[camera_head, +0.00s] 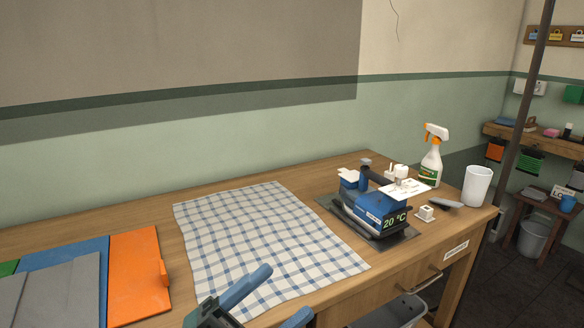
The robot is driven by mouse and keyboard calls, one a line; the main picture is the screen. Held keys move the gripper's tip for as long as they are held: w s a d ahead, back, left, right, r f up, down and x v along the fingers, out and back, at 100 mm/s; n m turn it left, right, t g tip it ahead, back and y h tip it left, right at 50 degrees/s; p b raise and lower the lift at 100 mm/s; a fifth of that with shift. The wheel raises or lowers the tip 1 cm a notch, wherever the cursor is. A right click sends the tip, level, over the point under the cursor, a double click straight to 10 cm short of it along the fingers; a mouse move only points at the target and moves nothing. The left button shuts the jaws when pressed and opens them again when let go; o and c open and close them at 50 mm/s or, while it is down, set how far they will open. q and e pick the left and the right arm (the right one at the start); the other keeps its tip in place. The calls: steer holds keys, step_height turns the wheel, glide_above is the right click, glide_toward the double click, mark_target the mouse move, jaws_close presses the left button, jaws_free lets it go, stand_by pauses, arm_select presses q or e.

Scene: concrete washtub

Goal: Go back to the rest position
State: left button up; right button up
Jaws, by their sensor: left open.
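My left gripper (285,292) shows at the bottom middle of the head view, with two blue fingers spread apart and nothing between them. It is in front of the near part of a blue-and-white checked cloth (255,235); I cannot tell its height above the cloth. The cloth lies spread on the wooden table (125,218). My right gripper is not in view.
A blue device (372,212) reading 20 °C stands on a dark mat right of the cloth. Behind it are a spray bottle (431,165) and a white cup (477,186). Orange, blue and grey panels (135,275) lie at left. A grey bin (395,312) is below the table.

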arm_select(q)
steer(key=s+a+f+n+t+y, duration=0.1)
steer(key=a+f+n+t+y, duration=0.3)
steer(key=f+n+y, duration=0.55)
steer(key=s+a+f+n+t+y, duration=0.15)
steer(key=a+f+n+y, duration=0.45)
steer(key=n, duration=0.6)
steer(key=s+a+f+n+g+y, duration=0.1)
steer(key=s+f+n+g+y, duration=0.2)
steer(key=f, duration=0.5)
steer(key=r+p, duration=0.1)
steer(key=p, duration=0.3)
steer(key=s+r+g+p, duration=0.1)
steer(key=r+p, duration=0.1)
steer(key=p, duration=0.3)
steer(key=a+r+g+p, duration=0.1)
steer(key=r+p, duration=0.1)
steer(key=p, duration=0.3)
steer(key=shift+s, duration=0.35)
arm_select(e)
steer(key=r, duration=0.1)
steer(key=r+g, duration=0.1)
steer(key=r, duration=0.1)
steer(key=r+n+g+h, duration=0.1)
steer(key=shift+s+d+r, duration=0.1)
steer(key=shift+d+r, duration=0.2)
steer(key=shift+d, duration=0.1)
